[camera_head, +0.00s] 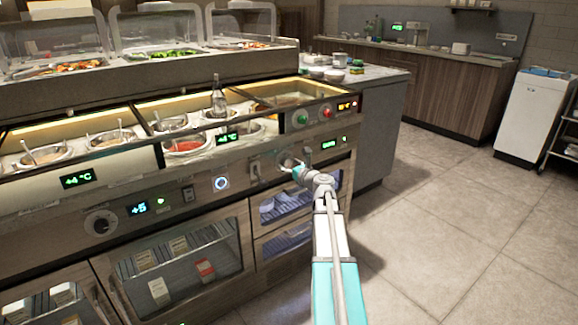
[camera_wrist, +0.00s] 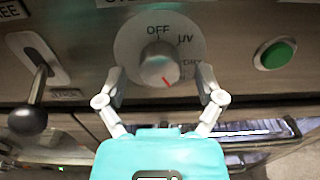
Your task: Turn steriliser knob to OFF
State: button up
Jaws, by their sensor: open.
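The steriliser knob (camera_wrist: 160,65) is a round grey knob on a pale dial plate (camera_wrist: 128,42) in the wrist view. OFF is printed at the top of the plate, UV at the upper right and a partly hidden label at the right. A red pointer mark on the knob points down and slightly right, away from OFF. My gripper (camera_wrist: 161,82) is open, with one finger on each side of the knob's lower half. I cannot tell whether the fingers touch it. In the head view my gripper (camera_head: 294,169) is at the counter's front panel and hides most of the knob.
A lever with a dark ball end (camera_wrist: 28,120) sticks out left of the dial. A green button (camera_wrist: 275,53) is to its right. Below are glass-fronted compartments (camera_head: 285,205). Open tiled floor (camera_head: 460,220) lies to the right.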

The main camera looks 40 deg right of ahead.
jog(key=c, duration=1.2)
jog(key=shift+o, duration=0.2)
